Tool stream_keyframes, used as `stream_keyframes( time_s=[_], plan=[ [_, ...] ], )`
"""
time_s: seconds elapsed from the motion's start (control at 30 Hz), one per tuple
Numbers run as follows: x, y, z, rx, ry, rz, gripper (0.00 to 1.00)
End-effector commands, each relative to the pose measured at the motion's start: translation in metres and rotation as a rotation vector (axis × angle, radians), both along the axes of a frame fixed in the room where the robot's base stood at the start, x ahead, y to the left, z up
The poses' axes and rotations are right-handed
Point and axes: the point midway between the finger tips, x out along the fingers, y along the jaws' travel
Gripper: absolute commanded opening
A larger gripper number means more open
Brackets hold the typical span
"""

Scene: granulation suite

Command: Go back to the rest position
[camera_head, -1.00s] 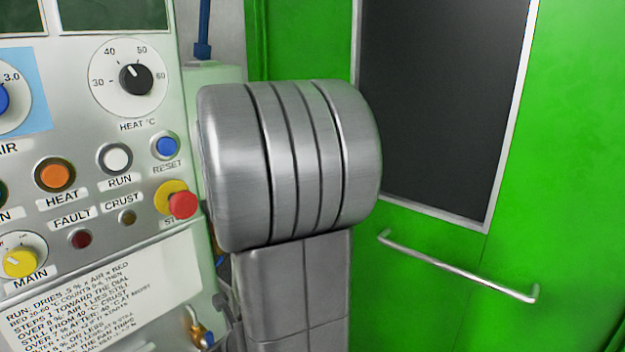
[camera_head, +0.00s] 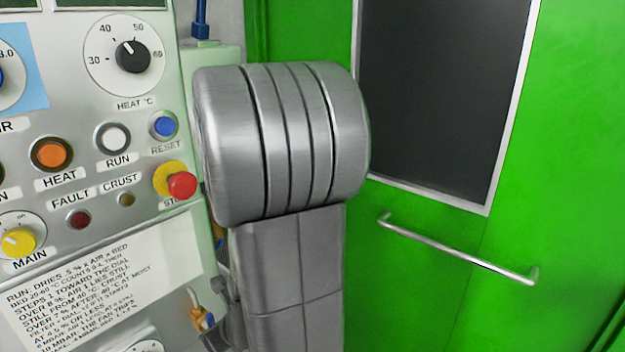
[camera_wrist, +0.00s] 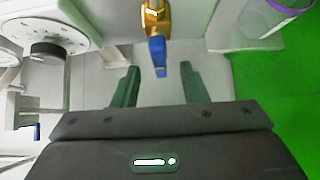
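In the wrist view my gripper (camera_wrist: 158,68) shows two dark green fingers spread apart, with nothing held between them. A brass valve (camera_wrist: 154,20) with a blue lever (camera_wrist: 157,52) appears ahead of the fingertips, and the lever's lower end shows in the gap between them. I cannot tell how far off the lever is. In the head view, my own grey arm link stands in the middle and the gripper is not seen. A brass fitting (camera_head: 198,312) shows low beside the arm.
A control panel (camera_head: 85,105) with dials, buttons and a red stop button (camera_head: 181,185) is close on the left of my arm. A green door (camera_head: 430,280) with a dark window (camera_head: 440,100) and a metal bar handle (camera_head: 460,250) is on the right.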

Motion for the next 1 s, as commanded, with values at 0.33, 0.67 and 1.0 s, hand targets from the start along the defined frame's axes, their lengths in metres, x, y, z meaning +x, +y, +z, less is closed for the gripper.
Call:
stream_keyframes(
  time_s=[0.33,0.67,1.0],
  plan=[
    [0.022,0.024,-0.029,0.044,0.056,-0.004,0.4],
    [0.022,0.024,-0.03,0.208,0.246,-0.003,0.4],
    [0.022,0.024,-0.032,0.348,0.407,-0.001,0.4]
  ],
)
